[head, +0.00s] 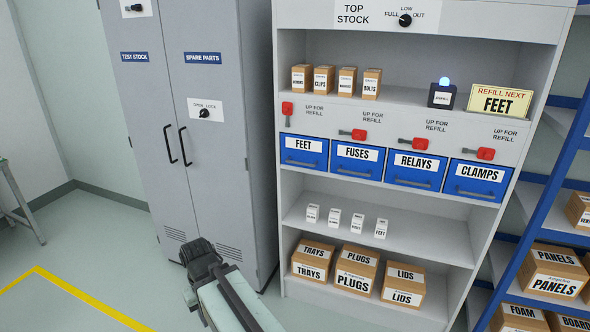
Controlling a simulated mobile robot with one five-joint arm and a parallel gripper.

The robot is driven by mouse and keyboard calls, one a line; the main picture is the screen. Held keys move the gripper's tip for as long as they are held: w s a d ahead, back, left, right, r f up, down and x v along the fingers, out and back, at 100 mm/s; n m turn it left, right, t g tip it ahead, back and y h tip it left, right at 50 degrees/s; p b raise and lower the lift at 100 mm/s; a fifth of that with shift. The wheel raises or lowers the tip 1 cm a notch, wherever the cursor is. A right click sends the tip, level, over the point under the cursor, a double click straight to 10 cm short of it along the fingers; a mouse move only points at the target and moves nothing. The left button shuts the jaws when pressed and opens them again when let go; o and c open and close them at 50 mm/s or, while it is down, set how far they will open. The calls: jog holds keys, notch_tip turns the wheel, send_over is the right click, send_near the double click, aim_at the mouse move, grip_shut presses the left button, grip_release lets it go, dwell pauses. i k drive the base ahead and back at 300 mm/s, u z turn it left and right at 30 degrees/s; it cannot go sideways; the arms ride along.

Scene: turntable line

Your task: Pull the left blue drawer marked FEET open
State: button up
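The blue drawer marked FEET (303,153) is the leftmost in a row of blue drawers in the white shelf unit. It looks shut, flush with its neighbours, with a dark bar handle (301,163) on its front. The red lever (287,109) above it points up, unlike the other levers in the row, which lie sideways. A yellow sign (500,99) on the shelf above reads REFILL NEXT FEET. My gripper (199,252) is low at the bottom, in front of the grey cabinet and well away from the drawer. Its fingers are too indistinct to tell whether they are apart.
Drawers FUSES (357,157), RELAYS (415,168) and CLAMPS (478,180) sit to the right. The grey cabinet (215,99) stands close on the left. Boxes marked TRAYS (318,260) are on the bottom shelf. Floor is clear at the lower left.

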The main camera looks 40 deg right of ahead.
aim_at(307, 152)
jog(key=z, duration=0.1)
jog(key=i, duration=0.85)
jog(key=u, duration=0.25)
jog(key=k, duration=0.75)
jog(key=z, duration=0.2)
jog(key=i, duration=0.85)
jog(key=u, duration=0.05)
